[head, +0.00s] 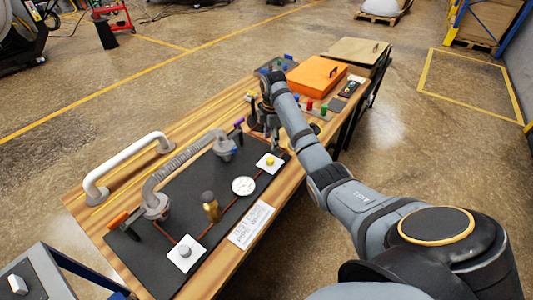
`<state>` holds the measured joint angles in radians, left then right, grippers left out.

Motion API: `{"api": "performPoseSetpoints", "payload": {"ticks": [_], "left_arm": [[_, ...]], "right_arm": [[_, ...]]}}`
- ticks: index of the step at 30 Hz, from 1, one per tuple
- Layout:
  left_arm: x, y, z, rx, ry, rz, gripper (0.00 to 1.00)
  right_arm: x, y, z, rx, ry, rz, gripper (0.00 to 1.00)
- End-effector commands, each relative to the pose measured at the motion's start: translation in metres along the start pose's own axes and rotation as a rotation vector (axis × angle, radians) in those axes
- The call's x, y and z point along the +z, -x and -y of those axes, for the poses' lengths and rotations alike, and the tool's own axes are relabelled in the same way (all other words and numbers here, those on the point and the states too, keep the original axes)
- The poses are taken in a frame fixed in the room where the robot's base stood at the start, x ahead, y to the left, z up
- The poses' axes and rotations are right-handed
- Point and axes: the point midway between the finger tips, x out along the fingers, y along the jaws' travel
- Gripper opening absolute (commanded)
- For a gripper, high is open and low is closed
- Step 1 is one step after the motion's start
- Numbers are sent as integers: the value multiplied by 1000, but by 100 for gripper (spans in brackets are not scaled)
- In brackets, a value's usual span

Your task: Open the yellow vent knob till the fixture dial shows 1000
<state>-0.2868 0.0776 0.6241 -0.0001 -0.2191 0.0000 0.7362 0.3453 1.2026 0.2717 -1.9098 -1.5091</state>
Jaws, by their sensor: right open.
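The small yellow knob (270,161) sits on a white square plate on the black panel (183,211) of the wooden bench. The round white fixture dial (243,186) is just left of and nearer than the knob; its reading is too small to make out. My right gripper (262,134) is open above the far end of the panel, beyond the knob and apart from it in the picture. Its fingers are dark and partly lost against the panel. My left gripper is out of view.
A brass cylinder (211,208), a second white plate with a grey knob (184,252) and a ribbed grey hose (180,164) stand on the panel. A white handle (126,166) is at the bench's left. An orange case (317,74) lies at the far end.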

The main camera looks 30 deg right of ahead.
Motion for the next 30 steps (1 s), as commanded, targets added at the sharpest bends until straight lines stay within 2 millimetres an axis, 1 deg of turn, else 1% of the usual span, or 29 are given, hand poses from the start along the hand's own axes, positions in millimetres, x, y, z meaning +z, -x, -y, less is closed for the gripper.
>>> {"api": "performPoseSetpoints", "payload": {"ticks": [1, 3, 5, 7, 9, 11, 15, 17, 19, 27, 30], "left_arm": [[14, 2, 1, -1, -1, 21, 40], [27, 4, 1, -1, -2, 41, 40], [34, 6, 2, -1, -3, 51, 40], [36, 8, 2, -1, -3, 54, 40], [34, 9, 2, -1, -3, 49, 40], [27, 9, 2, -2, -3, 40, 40], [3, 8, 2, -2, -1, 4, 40], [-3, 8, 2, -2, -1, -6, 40], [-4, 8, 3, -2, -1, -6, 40], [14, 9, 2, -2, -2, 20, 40], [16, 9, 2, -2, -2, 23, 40]], "right_arm": [[0, -4, 1, -3, 0, 0, 52], [0, -15, 1, -3, -1, 0, 52], [-1, -27, 2, -5, -1, 0, 52], [-1, -43, 2, -5, -1, 0, 52], [0, -58, 2, -5, -2, 1, 52], [0, -70, 1, -4, -3, 1, 52], [-1, -92, 1, -2, -2, 0, 52], [-1, -98, 1, -2, -2, 0, 52], [-1, -101, 1, 0, -1, 0, 52], [0, -103, 1, 0, -2, 1, 52], [0, -103, 1, 0, -2, 1, 38]]}}
